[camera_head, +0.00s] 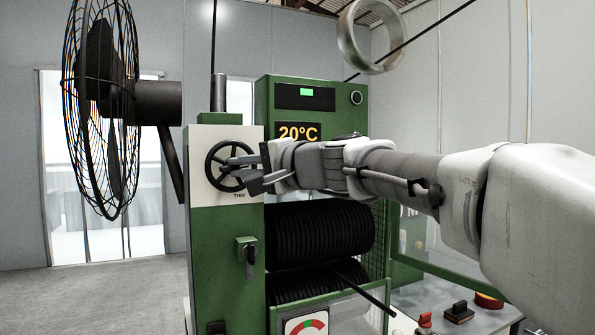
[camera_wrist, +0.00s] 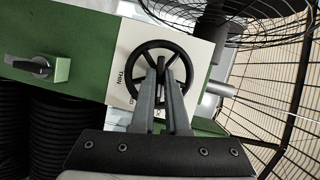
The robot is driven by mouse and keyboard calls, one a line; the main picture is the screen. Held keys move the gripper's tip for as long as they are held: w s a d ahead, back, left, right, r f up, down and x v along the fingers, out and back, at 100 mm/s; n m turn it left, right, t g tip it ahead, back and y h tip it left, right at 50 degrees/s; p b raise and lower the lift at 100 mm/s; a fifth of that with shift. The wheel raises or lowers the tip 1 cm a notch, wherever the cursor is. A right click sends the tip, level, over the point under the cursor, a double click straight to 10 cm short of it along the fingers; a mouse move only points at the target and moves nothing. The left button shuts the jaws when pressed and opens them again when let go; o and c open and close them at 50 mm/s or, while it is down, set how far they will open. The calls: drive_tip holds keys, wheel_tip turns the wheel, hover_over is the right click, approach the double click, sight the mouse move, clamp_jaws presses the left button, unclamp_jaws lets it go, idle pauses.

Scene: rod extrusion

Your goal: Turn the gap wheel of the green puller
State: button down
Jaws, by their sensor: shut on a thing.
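The green puller (camera_head: 223,222) stands in the middle of the head view, with a white plate at its top front. The black gap wheel (camera_head: 217,178) is on that plate, above the word "THIN". It also shows in the wrist view (camera_wrist: 127,67) as a spoked ring, seen nearly face on. My gripper (camera_head: 236,170) reaches in from the right. In the wrist view its two fingers (camera_wrist: 160,85) are close together at the wheel's middle, shut on a part near the hub.
A black caged fan (camera_head: 100,110) stands close to the left of the puller. A black switch knob (camera_head: 250,262) sits on the green front below the wheel. Black ribbed rollers (camera_head: 320,232) lie to the right, below my arm. A display reads 20°C (camera_head: 298,133).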

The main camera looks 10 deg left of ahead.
drive_tip(key=c, duration=0.9)
unclamp_jaws()
drive_tip(key=v, duration=1.7)
drive_tip(key=shift+s+d+r, duration=0.1)
drive_tip(key=shift+s+d, duration=0.05)
drive_tip(key=shift+d, duration=0.05)
